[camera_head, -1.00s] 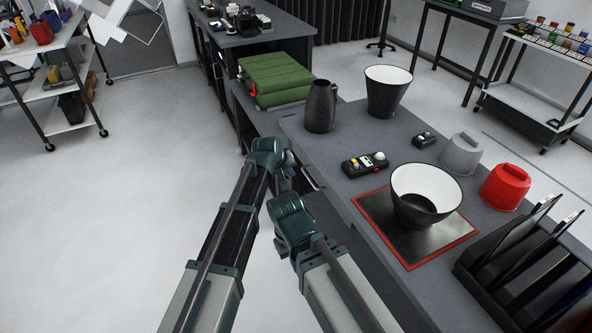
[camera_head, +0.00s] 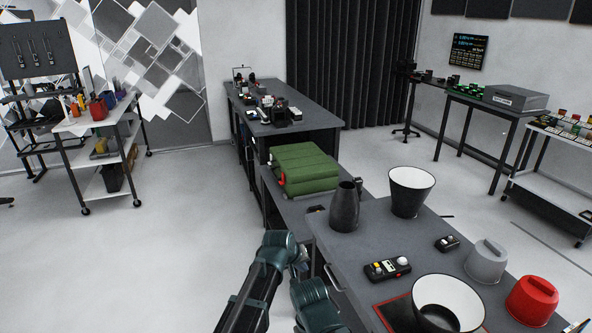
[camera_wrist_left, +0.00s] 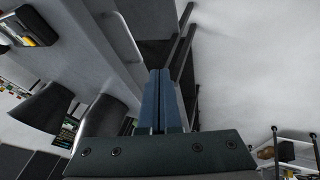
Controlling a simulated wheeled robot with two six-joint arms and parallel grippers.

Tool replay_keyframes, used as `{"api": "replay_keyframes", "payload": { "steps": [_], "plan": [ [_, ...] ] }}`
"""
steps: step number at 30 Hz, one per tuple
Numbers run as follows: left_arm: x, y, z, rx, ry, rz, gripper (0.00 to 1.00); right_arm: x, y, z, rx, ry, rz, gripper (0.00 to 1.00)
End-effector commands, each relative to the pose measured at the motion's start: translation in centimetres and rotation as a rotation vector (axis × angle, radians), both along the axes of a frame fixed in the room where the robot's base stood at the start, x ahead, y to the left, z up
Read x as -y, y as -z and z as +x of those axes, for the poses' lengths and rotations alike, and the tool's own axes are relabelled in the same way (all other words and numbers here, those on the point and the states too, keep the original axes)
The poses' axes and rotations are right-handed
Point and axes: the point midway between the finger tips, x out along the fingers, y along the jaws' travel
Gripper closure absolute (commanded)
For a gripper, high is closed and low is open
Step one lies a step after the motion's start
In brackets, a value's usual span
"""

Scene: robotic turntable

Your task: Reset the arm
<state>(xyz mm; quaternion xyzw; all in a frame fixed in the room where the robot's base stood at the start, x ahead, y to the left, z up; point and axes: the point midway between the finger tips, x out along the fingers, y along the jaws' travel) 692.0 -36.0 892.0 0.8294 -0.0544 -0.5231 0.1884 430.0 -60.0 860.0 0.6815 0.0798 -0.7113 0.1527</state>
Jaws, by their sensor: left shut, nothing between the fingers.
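My left arm comes up from the bottom of the head view, and its gripper (camera_head: 300,266) is small and partly hidden beside the grey workbench (camera_head: 400,237). In the left wrist view the two blue fingers of this gripper (camera_wrist_left: 160,75) lie together with nothing between them.
The bench holds a dark jug (camera_head: 344,208), a black-and-white cup (camera_head: 409,192), a white-lined bowl (camera_head: 447,304), a button box (camera_head: 387,268), a grey cap (camera_head: 487,261) and a red cap (camera_head: 531,301). A green case (camera_head: 302,168) lies behind. Open floor (camera_head: 170,250) is at left.

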Motion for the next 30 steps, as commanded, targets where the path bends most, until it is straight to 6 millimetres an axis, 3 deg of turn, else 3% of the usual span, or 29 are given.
{"api": "replay_keyframes", "payload": {
  "steps": [6,9,18,24,30],
  "plan": [
    [-9.1,1.8,-7.3,-0.115,0.056,0.16,1.0,0.0,0.0,0.0,0.0,0.0,0.0,1.0],
    [-12.1,2.3,-10.1,-0.169,0.086,0.217,1.0,0.0,0.0,0.0,0.0,0.0,0.0,1.0],
    [-18.1,3.1,-16.8,-0.3,0.146,0.316,1.0,0.0,0.0,0.0,0.0,0.0,0.0,1.0],
    [-20.8,3.3,-21.0,-0.378,0.182,0.359,1.0,0.0,0.0,0.0,0.0,0.0,0.0,1.0],
    [-17.0,2.6,-21.7,-0.392,0.276,0.399,1.0,0.0,-0.8,0.0,0.0,0.0,0.0,1.0]
  ]
}}
